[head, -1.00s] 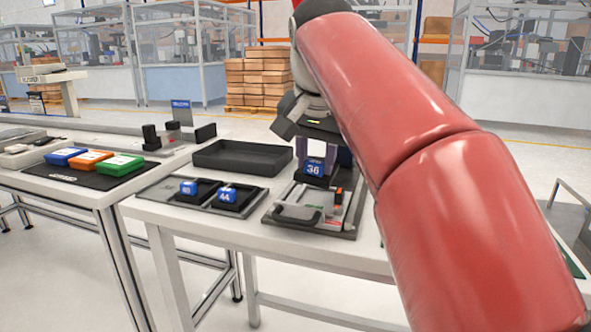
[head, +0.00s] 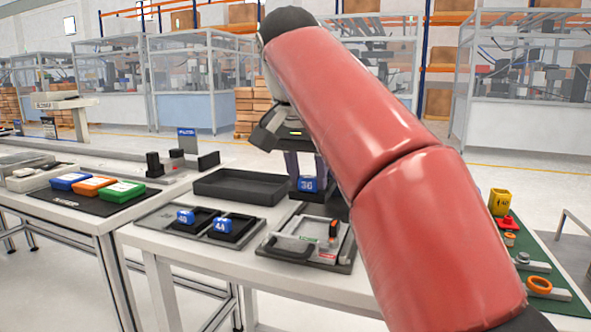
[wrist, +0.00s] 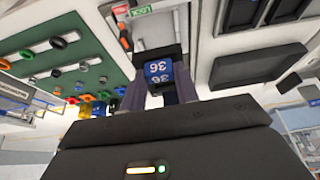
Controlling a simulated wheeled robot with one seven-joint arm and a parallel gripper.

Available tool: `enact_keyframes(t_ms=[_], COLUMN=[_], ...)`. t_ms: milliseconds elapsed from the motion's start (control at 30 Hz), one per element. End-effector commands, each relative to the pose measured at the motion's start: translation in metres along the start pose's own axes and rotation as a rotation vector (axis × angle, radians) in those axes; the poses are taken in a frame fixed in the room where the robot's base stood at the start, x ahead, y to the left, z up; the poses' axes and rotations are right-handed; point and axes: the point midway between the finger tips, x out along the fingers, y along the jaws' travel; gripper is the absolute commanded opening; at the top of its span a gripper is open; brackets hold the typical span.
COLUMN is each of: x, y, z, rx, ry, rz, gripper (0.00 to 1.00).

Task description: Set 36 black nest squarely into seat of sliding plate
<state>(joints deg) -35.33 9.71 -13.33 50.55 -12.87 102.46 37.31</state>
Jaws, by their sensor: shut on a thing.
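The 36 nest is black with a blue block marked 36 (head: 308,184), which also shows in the wrist view (wrist: 159,71). My gripper (head: 304,170) is shut on it, its fingers on either side of the block (wrist: 160,86). The sliding plate (head: 308,254), grey with a handle at the front, sits in a dark-framed fixture on the white table. The nest appears at the back end of the fixture, apart from the plate's front part. My arm covers the fixture's right rear. I cannot tell the seat or the nest's height above it.
A tray with two blue-topped nests (head: 170,226) lies left of the fixture. An empty black bin (head: 241,188) stands behind it. A green board (head: 540,262) with coloured parts is at the right. A side table at left holds blue, orange and green boxes (head: 94,186).

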Motion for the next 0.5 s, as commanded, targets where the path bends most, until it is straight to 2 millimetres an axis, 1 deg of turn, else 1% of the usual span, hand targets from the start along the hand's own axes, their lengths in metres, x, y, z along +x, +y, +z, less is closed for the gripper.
enact_keyframes(t_ms=[267,467,500], x=[0.011,0.024,0.029], y=[0.001,0.001,0.000], z=[0.004,0.010,0.012], rx=[0.003,0.002,0.003], ry=[-0.001,-0.001,0.001], rz=[0.004,0.004,0.003], gripper=[0.00,0.00,0.00])
